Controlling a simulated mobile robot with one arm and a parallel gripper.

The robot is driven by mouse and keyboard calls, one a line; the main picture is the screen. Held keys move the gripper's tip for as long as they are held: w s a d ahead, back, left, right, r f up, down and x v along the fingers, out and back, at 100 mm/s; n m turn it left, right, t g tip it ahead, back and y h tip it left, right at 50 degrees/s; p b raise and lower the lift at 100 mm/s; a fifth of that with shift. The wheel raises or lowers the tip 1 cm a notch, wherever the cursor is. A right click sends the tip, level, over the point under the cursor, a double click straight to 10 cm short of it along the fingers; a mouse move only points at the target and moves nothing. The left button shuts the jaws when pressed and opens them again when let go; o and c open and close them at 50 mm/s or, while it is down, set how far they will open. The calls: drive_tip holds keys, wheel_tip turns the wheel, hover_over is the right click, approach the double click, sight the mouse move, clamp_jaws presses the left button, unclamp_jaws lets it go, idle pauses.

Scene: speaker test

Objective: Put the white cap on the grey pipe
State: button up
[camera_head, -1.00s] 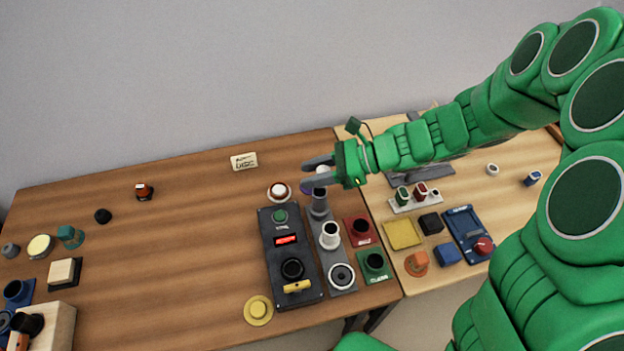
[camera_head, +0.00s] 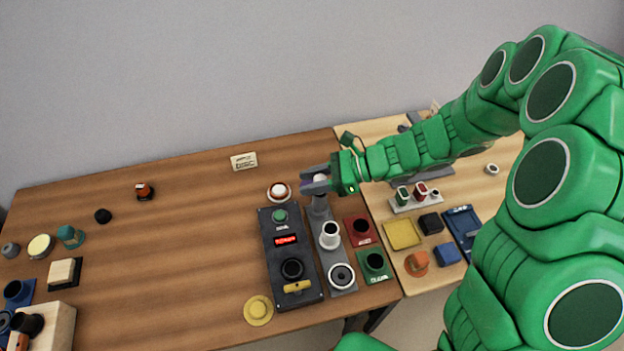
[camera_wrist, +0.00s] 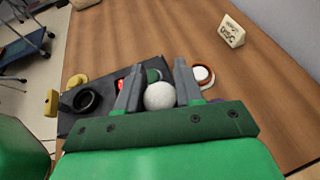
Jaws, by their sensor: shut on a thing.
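The white cap (camera_wrist: 160,96) sits between the two fingers of my gripper (camera_wrist: 158,88) in the wrist view, showing as a round white top. In the head view my gripper (camera_head: 315,180) is shut on it, and only a little of the cap (camera_head: 320,177) shows between the fingers. The grey pipe (camera_head: 318,206) stands upright at the far end of a grey panel, directly below my gripper in the picture. The fingers hide the pipe's top, so I cannot tell whether the cap touches it.
The grey panel (camera_head: 326,262) also bears a white-rimmed pipe (camera_head: 330,234). A black panel (camera_head: 269,246) with a green button lies on its left. A red-and-white round button (camera_head: 279,192) is close to my fingertips.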

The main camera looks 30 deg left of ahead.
drive_tip(key=o, duration=1)
drive_tip(key=shift+f, duration=0.1)
drive_tip(key=shift+d+r, duration=0.1)
drive_tip(key=shift+r, duration=0.1)
drive_tip(key=v, duration=1.1)
drive_tip(key=shift+w+d+r, duration=0.15)
drive_tip(key=shift+w+d, duration=0.1)
drive_tip(key=shift+d, duration=0.05)
